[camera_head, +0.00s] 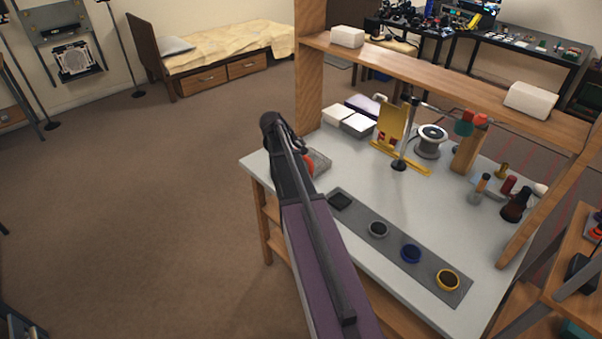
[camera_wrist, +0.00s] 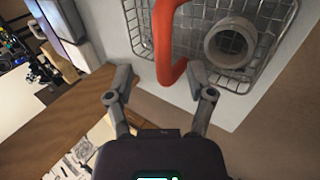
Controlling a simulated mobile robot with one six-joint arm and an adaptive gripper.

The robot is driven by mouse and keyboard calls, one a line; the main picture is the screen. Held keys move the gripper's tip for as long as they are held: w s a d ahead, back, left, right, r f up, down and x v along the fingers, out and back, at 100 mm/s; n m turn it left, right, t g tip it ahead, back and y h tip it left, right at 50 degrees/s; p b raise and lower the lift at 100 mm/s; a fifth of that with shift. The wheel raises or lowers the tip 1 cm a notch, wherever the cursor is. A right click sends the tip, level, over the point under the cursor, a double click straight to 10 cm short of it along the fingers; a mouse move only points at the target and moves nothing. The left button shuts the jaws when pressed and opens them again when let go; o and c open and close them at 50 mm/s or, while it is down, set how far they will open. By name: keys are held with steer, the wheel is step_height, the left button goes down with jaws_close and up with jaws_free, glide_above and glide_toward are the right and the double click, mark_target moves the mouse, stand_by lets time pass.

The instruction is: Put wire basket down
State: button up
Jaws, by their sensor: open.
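The wire basket (camera_wrist: 188,38) rests on the pale tabletop, near its edge, at the top of the wrist view. A grey ring-shaped part (camera_wrist: 229,44) lies inside it. The basket's thick orange-red handle (camera_wrist: 165,40) runs down toward my gripper (camera_wrist: 160,82). The gripper is open, with one finger on each side of the handle's lower end; I cannot tell whether either finger touches it. In the head view, part of the basket (camera_head: 320,160) shows at the table's left corner, and my arm hides the gripper's fingers.
The white worktable (camera_head: 400,215) holds a grey strip (camera_head: 393,242) with several round lens parts. A yellow stand (camera_head: 391,125), white boxes (camera_head: 358,125) and a spool (camera_head: 430,141) stand farther back. A wooden shelf (camera_head: 440,79) spans above. Open floor lies left of the table.

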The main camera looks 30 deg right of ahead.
steer(key=shift+d+f, duration=0.25)
steer(key=shift+f, duration=0.1)
steer(key=shift+w+f+b, duration=0.1)
steer(key=shift+b, duration=0.2)
steer(key=b+x, duration=0.3)
steer(key=shift+w+a+f, duration=0.15)
steer(key=shift+w+f, duration=0.1)
steer(key=shift+b+x, duration=0.6)
steer(key=shift+x, duration=0.3)
steer(key=shift+s+r, duration=0.1)
steer(key=shift+r, duration=0.05)
jaws_close()
